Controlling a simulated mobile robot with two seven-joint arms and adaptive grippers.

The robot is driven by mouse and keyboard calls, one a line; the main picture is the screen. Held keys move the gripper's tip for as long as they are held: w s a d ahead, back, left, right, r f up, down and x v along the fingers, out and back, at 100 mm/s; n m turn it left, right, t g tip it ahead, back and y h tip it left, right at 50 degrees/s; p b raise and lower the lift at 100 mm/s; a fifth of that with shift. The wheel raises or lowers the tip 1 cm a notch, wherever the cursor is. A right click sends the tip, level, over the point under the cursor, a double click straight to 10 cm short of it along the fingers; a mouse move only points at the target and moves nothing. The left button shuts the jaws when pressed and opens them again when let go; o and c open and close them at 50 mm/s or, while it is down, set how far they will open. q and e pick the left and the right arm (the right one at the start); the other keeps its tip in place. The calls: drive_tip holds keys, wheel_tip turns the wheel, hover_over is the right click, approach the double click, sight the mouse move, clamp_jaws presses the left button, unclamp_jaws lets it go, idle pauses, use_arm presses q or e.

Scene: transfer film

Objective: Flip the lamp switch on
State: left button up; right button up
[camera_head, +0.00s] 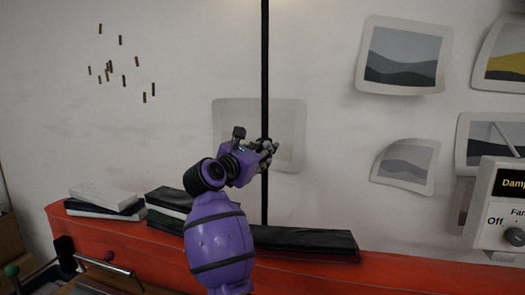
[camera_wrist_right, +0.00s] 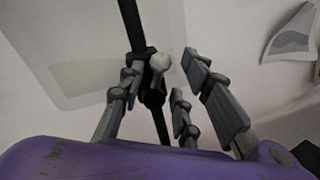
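A thin black lamp pole (camera_head: 265,60) stands upright in front of the wall in the head view. In the right wrist view the pole (camera_wrist_right: 130,22) carries a dark fitting with a pale round knob (camera_wrist_right: 160,60), which looks like the lamp switch. My right gripper (camera_head: 269,148) is at the pole, and its fingers hide the switch in the head view. In the right wrist view the gripper (camera_wrist_right: 163,74) is open, with fingers on both sides of the knob and fitting. A gap shows between the knob and the right-hand fingers. My left gripper is not in view.
A red-orange bench (camera_head: 400,272) runs below, with a black flat case (camera_head: 305,240) and a stack of boxes (camera_head: 105,199) on it. Pictures (camera_head: 403,56) hang on the wall at right. A white control box (camera_head: 497,210) stands at the far right.

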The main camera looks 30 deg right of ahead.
drive_tip(key=shift+d, duration=0.15)
clamp_jaws()
drive_tip(key=shift+f+m, duration=0.1)
drive_tip(key=shift+m, duration=0.5)
unclamp_jaws()
drive_tip(key=shift+s+d, duration=0.1)
drive_tip(key=shift+s, duration=0.05)
